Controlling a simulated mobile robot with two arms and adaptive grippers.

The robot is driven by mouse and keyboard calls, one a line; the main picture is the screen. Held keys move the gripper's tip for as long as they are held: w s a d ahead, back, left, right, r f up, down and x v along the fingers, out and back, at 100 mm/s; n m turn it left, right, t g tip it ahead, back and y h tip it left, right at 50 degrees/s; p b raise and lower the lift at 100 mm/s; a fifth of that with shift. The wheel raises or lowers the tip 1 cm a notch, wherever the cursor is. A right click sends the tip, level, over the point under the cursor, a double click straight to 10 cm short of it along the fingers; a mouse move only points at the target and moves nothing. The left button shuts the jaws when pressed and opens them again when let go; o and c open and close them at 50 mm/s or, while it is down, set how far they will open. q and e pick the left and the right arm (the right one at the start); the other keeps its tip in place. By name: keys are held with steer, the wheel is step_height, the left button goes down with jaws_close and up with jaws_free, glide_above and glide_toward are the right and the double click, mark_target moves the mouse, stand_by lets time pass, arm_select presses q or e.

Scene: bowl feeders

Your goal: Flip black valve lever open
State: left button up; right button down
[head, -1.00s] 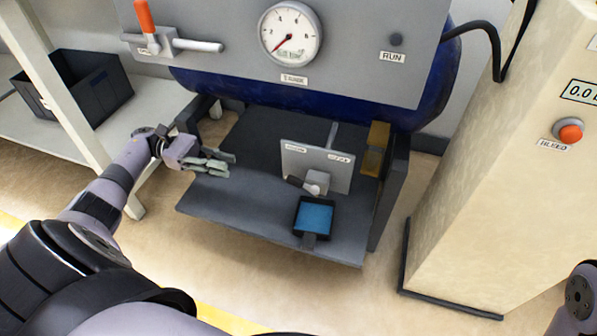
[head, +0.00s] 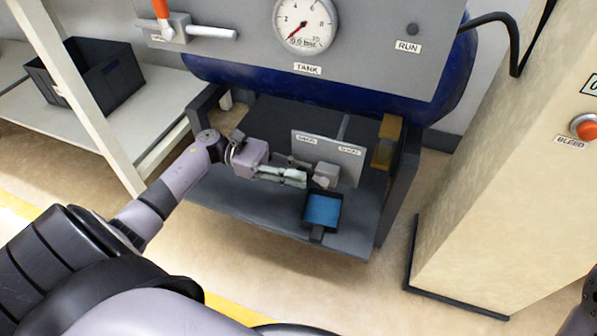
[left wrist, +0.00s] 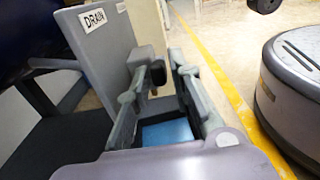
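A grey panel (head: 345,150) with two small labels stands upright on the low shelf, and a small grey valve block (head: 327,173) sits at its front. The black lever cannot be made out clearly; my left gripper (head: 305,172) covers that spot. The gripper is just left of the valve block, pointing right, with its fingers apart. In the left wrist view, its fingers (left wrist: 168,75) are parted beside the panel (left wrist: 98,40) marked DRAIN. I cannot tell whether they touch the lever. My right gripper is out of view.
A small tray with a blue inside (head: 322,211) sits on the shelf below the valve. Above are a dark blue tank (head: 300,92), a gauge (head: 304,24) and an orange-handled valve (head: 161,10). A beige cabinet (head: 505,190) stands at right.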

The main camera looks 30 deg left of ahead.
arm_select(q)
steer(key=shift+d, duration=0.25)
steer(key=shift+c, duration=0.6)
jaws_close()
